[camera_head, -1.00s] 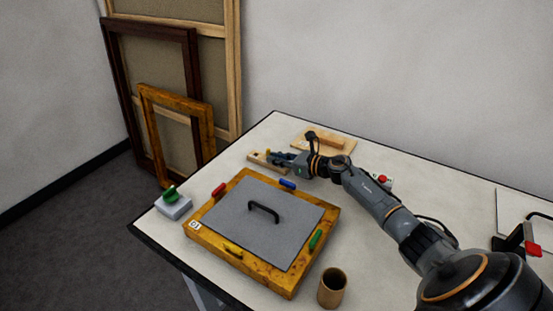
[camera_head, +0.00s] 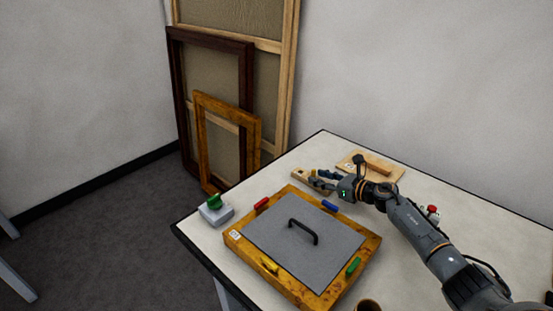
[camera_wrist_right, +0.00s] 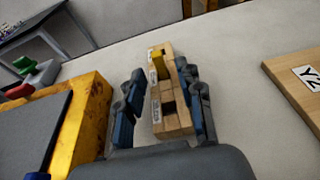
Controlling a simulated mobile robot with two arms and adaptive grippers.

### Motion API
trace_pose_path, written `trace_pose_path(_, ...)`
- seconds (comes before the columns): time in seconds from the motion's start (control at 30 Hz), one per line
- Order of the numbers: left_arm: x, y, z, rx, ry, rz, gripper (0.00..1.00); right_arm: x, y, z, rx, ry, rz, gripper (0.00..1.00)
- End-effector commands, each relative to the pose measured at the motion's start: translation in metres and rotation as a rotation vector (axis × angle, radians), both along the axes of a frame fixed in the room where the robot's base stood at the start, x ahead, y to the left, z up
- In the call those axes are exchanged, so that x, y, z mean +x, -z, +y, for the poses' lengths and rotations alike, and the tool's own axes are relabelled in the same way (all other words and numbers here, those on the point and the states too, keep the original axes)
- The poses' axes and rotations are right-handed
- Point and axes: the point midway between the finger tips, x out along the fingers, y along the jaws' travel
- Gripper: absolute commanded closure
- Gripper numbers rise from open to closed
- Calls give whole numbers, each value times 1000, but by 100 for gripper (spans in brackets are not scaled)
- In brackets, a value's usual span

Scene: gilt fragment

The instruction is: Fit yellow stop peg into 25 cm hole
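A small pale wooden block (camera_head: 299,175) lies behind the gold frame on the table; it also shows in the right wrist view (camera_wrist_right: 172,127). The yellow peg (camera_wrist_right: 159,66) stands up at the block's far end in the right wrist view. A dark square hole (camera_wrist_right: 168,108) shows in the nearer part of the block. My right gripper (camera_wrist_right: 160,72) is open, its blue-padded fingers on either side of the block and apart from each other. Whether they touch the block I cannot tell. My left gripper is not in view.
A gold frame (camera_head: 286,284) with a grey panel (camera_head: 280,235), black handle and coloured clips lies in front. A wooden board (camera_head: 384,177) lies behind the gripper. A grey box with a green knob (camera_head: 214,210) stands at the left edge. A brown cup (camera_head: 368,306) is at the front.

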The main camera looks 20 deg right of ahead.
Motion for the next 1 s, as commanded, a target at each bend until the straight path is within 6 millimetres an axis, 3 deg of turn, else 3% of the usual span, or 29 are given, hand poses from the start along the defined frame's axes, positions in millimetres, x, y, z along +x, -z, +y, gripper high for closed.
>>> trace_pose_path(0.03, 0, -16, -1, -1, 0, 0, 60, 1, -16, 0, 1, 1, -3, 63)
trace_pose_path(0.13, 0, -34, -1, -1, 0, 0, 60, 1, -32, 0, 0, 1, -4, 63)
trace_pose_path(0.33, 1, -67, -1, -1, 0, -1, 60, 2, -33, 4, -4, 72, -15, 63)
trace_pose_path(0.6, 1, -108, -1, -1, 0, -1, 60, 3, -92, 1, -9, 67, -20, 63)
trace_pose_path(0.7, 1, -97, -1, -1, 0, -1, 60, 8, -97, 17, -21, 7, -10, 63)
trace_pose_path(1.0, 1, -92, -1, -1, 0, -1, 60, 12, -128, 68, -68, -185, 60, 63)
